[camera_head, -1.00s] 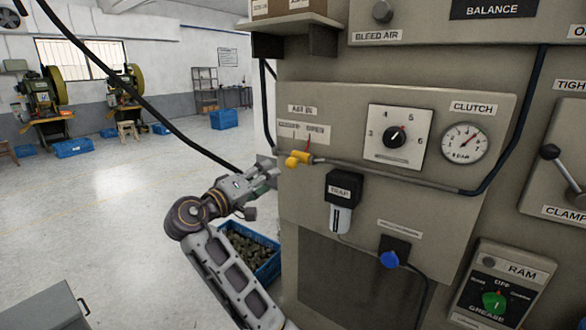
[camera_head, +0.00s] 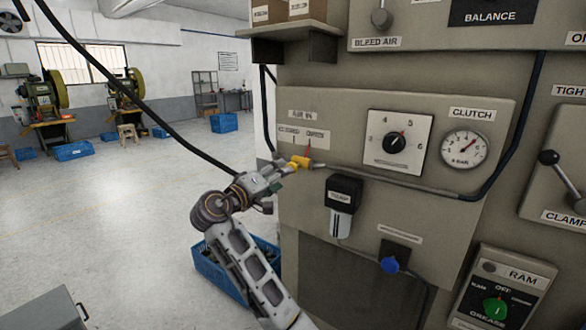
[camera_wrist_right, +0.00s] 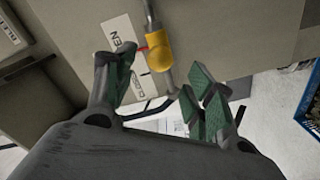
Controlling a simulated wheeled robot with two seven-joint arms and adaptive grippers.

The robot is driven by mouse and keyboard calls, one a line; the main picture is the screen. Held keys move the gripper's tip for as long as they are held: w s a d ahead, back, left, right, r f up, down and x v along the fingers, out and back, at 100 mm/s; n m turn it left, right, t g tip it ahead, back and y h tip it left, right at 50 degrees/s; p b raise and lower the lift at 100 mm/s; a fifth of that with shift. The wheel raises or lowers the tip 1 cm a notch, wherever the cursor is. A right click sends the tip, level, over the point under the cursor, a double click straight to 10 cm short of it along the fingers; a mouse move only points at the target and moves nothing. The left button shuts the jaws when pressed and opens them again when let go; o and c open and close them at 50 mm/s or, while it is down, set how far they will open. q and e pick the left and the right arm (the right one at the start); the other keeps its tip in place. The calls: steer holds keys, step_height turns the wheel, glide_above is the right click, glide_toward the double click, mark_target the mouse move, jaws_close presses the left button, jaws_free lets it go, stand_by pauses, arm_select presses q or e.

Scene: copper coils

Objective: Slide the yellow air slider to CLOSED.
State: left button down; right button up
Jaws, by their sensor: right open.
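The yellow air slider (camera_head: 300,162) sits on a grey pipe at the left end of the beige panel. Its red pointer (camera_head: 308,146) stands by the OPEN label (camera_head: 317,134), with the CLOSED label (camera_head: 288,133) to the left. My right gripper (camera_head: 276,180) is open and empty, just left of and slightly below the slider. In the right wrist view the slider (camera_wrist_right: 157,52) lies ahead of the gap between the green-padded fingers (camera_wrist_right: 160,88), a little beyond the tips. I cannot see contact. My left gripper is not in view.
The clutch dial (camera_head: 394,140) and gauge (camera_head: 463,149) are to the right on the panel. The trap (camera_head: 343,192) hangs below the pipe. A shelf (camera_head: 290,30) juts out above. A blue crate (camera_head: 216,272) stands on the floor behind my arm. Floor to the left is open.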

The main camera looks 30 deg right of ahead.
mark_target(293, 167)
steer(key=x, duration=0.6)
steer(key=shift+w+d, duration=0.1)
steer(key=shift+d, duration=0.1)
steer(key=shift+w+d, duration=0.3)
steer(key=shift+d, duration=0.35)
steer(key=shift+c, duration=0.2)
steer(key=c, duration=0.7)
jaws_close()
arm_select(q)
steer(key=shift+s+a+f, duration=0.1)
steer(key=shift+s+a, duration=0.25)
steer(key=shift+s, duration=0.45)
